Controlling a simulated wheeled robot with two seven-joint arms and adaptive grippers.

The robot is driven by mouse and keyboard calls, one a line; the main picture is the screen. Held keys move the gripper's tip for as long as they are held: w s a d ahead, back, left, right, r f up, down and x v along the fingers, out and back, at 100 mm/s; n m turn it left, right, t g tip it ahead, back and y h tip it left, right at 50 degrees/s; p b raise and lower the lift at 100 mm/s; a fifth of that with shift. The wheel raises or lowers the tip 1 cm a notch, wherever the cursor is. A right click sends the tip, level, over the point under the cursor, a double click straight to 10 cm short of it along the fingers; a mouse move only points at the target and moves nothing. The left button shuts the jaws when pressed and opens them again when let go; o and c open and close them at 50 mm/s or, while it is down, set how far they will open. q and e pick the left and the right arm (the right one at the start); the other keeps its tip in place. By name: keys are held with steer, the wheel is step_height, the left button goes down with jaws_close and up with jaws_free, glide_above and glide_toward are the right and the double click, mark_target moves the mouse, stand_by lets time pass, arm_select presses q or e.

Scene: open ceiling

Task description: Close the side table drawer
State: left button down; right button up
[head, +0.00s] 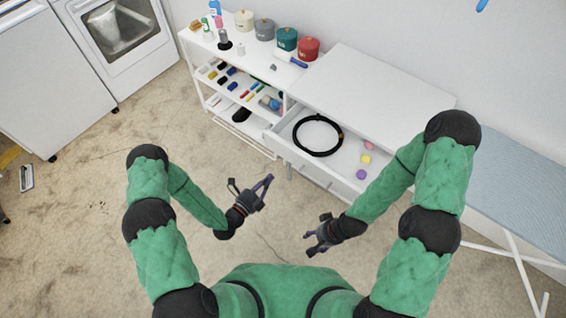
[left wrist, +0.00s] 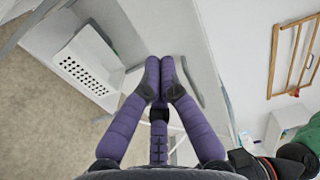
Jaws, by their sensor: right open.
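The white side table (head: 365,85) stands against the wall, and its drawer (head: 353,176) is pulled out toward me. A black coiled ring (head: 318,136) and pink, yellow and purple round items lie inside. My left gripper (head: 268,181) is in front of the drawer, to its left and apart from it. In the left wrist view its purple fingertips (left wrist: 166,68) meet with nothing between them. My right gripper (head: 308,236) is open and empty, nearer to my body than the drawer. My right forearm hides part of the drawer's right side.
A white shelf unit (head: 210,83) with small items and several lidded pots stands left of the drawer. White appliances (head: 50,75) are at the far left. A blue ironing board (head: 530,195) is at the right. The floor (head: 85,170) between is mostly clear.

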mark_target(288, 157)
arm_select(q)
steer(key=b+x, duration=0.1)
steer(key=x, duration=0.8)
steer(key=shift+w+d+b, duration=0.3)
steer(key=shift+b, duration=0.05)
arm_select(e)
steer(key=shift+f, duration=0.9)
